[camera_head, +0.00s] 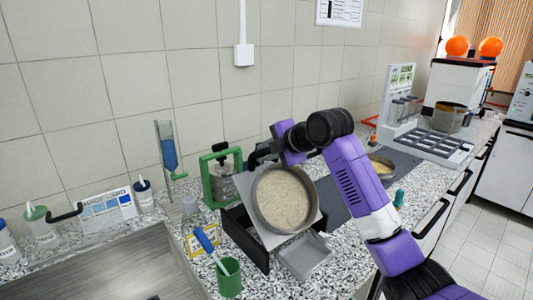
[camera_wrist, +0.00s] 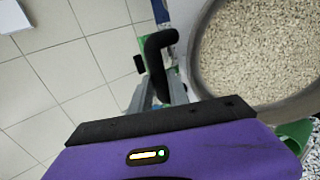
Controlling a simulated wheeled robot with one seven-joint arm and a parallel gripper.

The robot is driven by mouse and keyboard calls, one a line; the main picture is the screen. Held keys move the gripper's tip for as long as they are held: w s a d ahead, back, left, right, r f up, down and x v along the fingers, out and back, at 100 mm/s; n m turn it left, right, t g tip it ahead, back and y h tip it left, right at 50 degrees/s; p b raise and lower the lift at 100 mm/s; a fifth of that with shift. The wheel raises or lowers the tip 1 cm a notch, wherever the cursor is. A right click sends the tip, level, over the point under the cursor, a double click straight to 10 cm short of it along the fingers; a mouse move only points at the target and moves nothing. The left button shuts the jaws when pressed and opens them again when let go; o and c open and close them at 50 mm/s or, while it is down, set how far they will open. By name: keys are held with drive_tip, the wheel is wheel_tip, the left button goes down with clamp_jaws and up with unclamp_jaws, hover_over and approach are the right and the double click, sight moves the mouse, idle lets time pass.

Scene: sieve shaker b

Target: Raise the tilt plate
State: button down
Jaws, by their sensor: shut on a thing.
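The tilt plate (camera_head: 267,239) is a light grey plate in the head view, tilted steeply above a black base (camera_head: 243,238). A round metal sieve pan (camera_head: 285,198) full of pale grains sits on its face and tilts with it. The pan also fills the upper right of the wrist view (camera_wrist: 255,55). My gripper (camera_head: 257,157) is at the plate's upper left edge and is shut there. A black bent bar (camera_wrist: 158,62), apparently the plate's handle, shows at the gripper in the wrist view. The exact contact is partly hidden.
A grey tray (camera_head: 305,258) lies in front of the base. A green-framed device (camera_head: 220,178) stands close left of the plate. The tiled wall is behind.

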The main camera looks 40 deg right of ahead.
drive_tip(key=shift+s, duration=0.1)
drive_tip(key=c, duration=1.5)
unclamp_jaws()
drive_tip(key=shift+c, duration=0.2)
drive_tip(key=shift+s+r, duration=0.1)
drive_tip(key=b+v, duration=0.1)
drive_tip(key=v, duration=0.6)
drive_tip(key=shift+s+r, duration=0.2)
drive_tip(key=shift+s, duration=0.1)
